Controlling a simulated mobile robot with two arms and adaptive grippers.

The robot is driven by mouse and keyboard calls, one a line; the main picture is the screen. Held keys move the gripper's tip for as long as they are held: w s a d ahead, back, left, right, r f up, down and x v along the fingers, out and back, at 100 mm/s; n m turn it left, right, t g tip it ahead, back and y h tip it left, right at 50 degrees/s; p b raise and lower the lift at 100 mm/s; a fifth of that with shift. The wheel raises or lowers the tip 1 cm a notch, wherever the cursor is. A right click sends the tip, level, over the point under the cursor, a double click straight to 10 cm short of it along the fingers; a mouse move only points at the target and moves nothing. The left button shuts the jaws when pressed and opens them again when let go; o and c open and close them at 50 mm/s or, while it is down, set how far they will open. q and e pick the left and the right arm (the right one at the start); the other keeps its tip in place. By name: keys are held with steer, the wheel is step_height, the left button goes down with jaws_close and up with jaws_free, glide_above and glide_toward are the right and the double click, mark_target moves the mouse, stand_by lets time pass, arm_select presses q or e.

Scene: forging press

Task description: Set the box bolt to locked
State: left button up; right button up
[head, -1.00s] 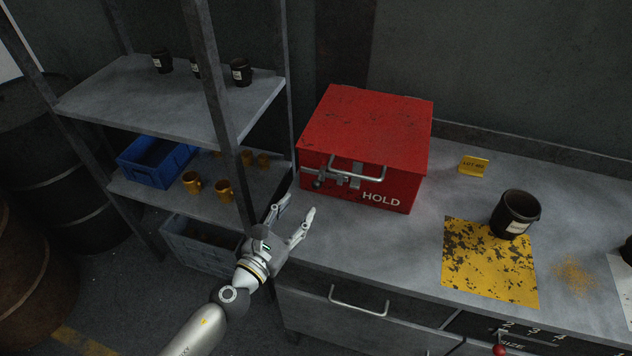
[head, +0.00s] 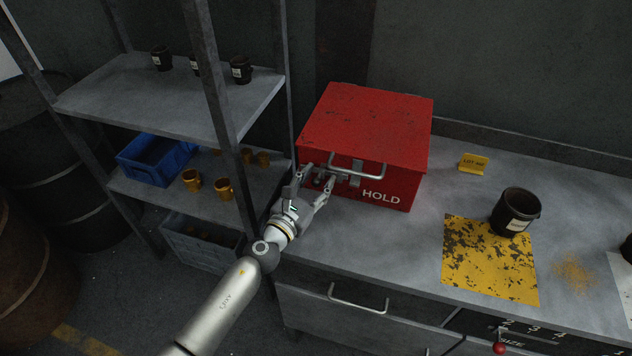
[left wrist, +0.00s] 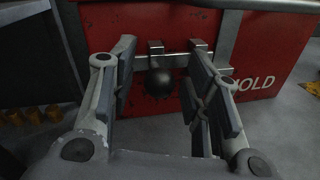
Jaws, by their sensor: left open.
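The red box (head: 365,125), lettered HOLD, stands closed on the workbench against the wall. Its bolt is on the front face, under a wire handle (head: 362,162). In the left wrist view the bolt (left wrist: 177,61) is a grey horizontal bar with upright brackets and a dark round knob (left wrist: 158,83). My left gripper (head: 318,178) is open at the bolt's left end. In the left wrist view its fingers (left wrist: 163,66) stand on either side of the knob, apart from it. In the head view the fingers partly hide the bolt. My right gripper is not in view.
The workbench (head: 400,240) has a drawer handle (head: 358,302) below its front edge. A yellow mat (head: 480,265), a dark pot (head: 515,212) and a yellow lot sign (head: 473,164) are right of the box. A metal shelf (head: 190,105) with cups stands close on the left.

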mark_target(339, 177)
arm_select(q)
jaws_close()
steer(key=shift+s+d, duration=0.35)
steer(key=shift+d, duration=0.55)
steer(key=shift+s+d, duration=0.3)
steer(key=shift+d, duration=0.6)
steer(key=shift+c, duration=1.3)
jaws_free()
steer(key=shift+o, duration=1.3)
steer(key=shift+d, duration=0.1)
